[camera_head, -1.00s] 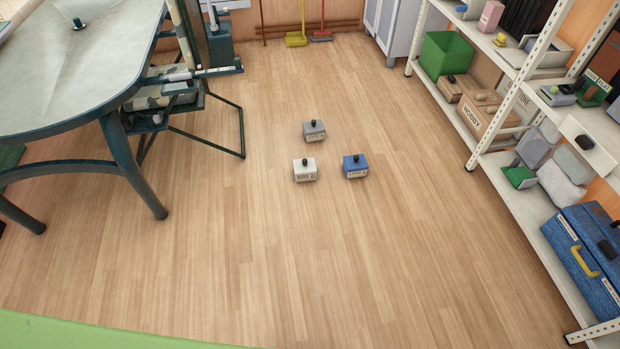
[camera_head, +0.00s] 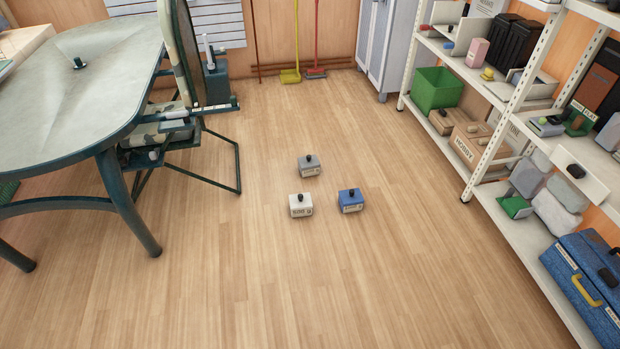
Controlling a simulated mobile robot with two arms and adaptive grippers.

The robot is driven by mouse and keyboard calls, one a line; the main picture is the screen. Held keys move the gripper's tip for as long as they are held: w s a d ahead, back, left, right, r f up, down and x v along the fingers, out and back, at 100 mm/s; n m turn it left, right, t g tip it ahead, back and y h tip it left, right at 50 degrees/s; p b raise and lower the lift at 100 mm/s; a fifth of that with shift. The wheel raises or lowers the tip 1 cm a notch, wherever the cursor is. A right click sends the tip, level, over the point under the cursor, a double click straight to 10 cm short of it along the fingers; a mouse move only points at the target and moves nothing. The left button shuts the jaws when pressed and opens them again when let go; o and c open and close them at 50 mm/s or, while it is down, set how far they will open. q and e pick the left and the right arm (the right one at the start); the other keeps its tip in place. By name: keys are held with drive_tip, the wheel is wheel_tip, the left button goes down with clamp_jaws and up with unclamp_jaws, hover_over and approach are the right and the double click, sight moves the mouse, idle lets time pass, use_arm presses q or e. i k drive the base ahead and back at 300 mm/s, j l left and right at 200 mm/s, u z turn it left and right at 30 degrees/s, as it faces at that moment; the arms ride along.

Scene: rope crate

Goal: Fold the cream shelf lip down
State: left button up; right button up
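A cream-white upright panel with a dark knob (camera_head: 588,187) stands on the middle level of the right-hand shelf unit. A similar pale panel (camera_head: 470,34) stands farther back on an upper level, with a dark knob in front of it. I cannot tell for sure which of them is the cream shelf lip. Neither of my grippers is in view.
Three small knobbed boxes, grey (camera_head: 309,168), white (camera_head: 300,207) and blue (camera_head: 350,202), sit on the open wooden floor. A green-legged table (camera_head: 75,95) and folding chair stand left. The white shelf unit (camera_head: 490,170) holds a green bin (camera_head: 437,90) and blue case (camera_head: 590,283).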

sight(591, 185)
drive_tip(key=z, duration=0.4)
drive_tip(key=l+z, duration=0.1)
drive_tip(key=z, duration=0.25)
drive_tip(key=i+z, duration=0.1)
drive_tip(key=z, duration=0.65)
drive_tip(key=i+l, duration=0.05)
